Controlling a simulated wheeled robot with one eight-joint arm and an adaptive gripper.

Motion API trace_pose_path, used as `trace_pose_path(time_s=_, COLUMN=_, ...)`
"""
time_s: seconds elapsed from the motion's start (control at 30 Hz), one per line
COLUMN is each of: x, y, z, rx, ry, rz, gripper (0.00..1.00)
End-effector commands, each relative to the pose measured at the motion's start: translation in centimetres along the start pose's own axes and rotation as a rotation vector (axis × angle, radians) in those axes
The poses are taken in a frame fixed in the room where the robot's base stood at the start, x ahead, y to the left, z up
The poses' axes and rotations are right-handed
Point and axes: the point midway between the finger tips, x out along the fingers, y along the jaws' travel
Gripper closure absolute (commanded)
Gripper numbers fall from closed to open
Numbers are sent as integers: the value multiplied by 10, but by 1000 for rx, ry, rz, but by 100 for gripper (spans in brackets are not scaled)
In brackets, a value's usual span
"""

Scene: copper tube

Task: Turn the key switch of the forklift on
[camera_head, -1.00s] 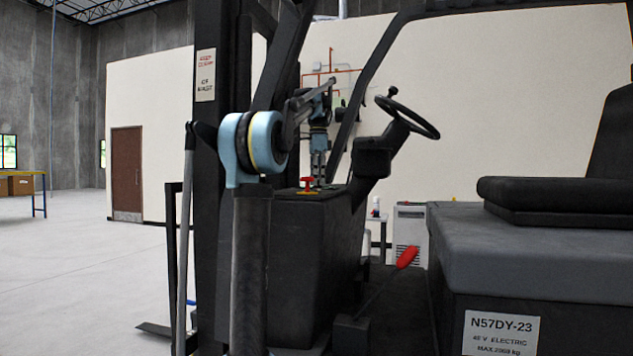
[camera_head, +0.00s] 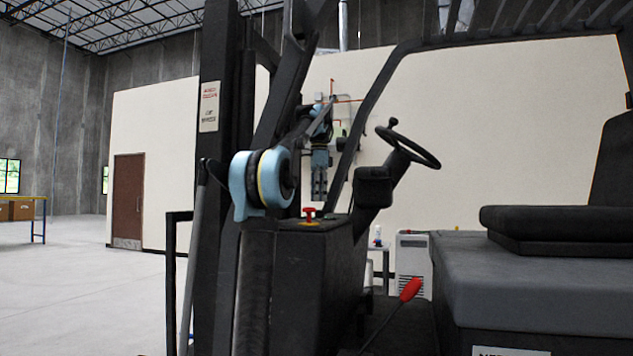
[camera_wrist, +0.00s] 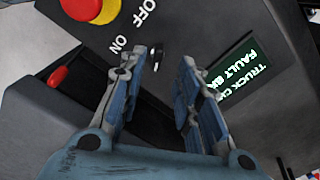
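The key switch (camera_wrist: 156,55) is a small dark key in the console's top panel, beside the white ON and OFF labels in the wrist view. My gripper (camera_wrist: 160,65) is open, its two blue-grey fingers apart on either side of the key as seen from the wrist. Nothing shows between the fingers touching the key. In the head view my gripper (camera_head: 319,196) points down and hangs a little above the forklift's console (camera_head: 290,265). The key cannot be made out in the head view.
A red stop button (camera_head: 309,213) on a yellow base stands close by on the panel. A lit display (camera_wrist: 237,70) lies right of the fingers in the wrist view. The steering wheel (camera_head: 414,146), a red-knobbed lever (camera_head: 410,290) and the seat (camera_head: 555,219) are to the right.

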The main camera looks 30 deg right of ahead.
Motion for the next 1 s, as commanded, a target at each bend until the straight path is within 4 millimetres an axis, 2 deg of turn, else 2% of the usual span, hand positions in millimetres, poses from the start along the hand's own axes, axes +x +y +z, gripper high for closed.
trace_pose_path(time_s=0.3, x=-42, y=-1, z=0, rx=0, ry=0, rz=0, gripper=69)
trace_pose_path(time_s=0.5, x=-59, y=-2, z=1, rx=0, ry=0, rz=0, gripper=69)
trace_pose_path(time_s=0.7, x=-66, y=-2, z=1, rx=0, ry=0, rz=0, gripper=69)
trace_pose_path(time_s=1.0, x=-67, y=-2, z=1, rx=0, ry=0, rz=0, gripper=69)
